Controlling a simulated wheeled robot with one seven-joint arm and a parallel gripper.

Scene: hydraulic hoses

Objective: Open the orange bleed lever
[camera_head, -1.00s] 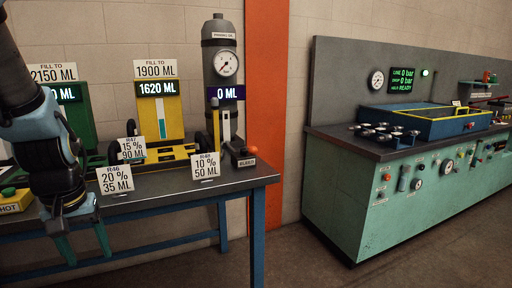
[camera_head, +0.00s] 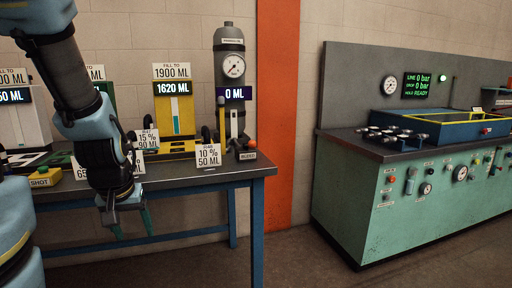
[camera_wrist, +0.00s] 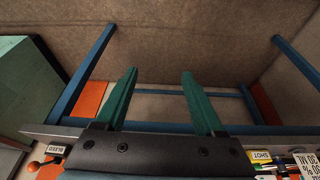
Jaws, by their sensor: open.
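The orange bleed lever (camera_head: 251,144) is a small orange-knobbed part above a white BLEED tag (camera_head: 247,156) at the right end of the bench, beside the dark upright cylinder (camera_head: 230,85). In the wrist view an orange ball (camera_wrist: 33,166) shows at the lower left, near the upside-down BLEED tag (camera_wrist: 56,149). My gripper (camera_head: 133,232) hangs in front of the bench, left of the lever and well apart from it. Its green fingers point down. In the wrist view the fingers (camera_wrist: 159,76) are spread with nothing between them.
The bench (camera_head: 200,178) has a blue frame and a front edge close to my gripper. A yellow 1620 ML unit (camera_head: 173,112) stands behind. A green console (camera_head: 420,195) is at right; floor between is clear.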

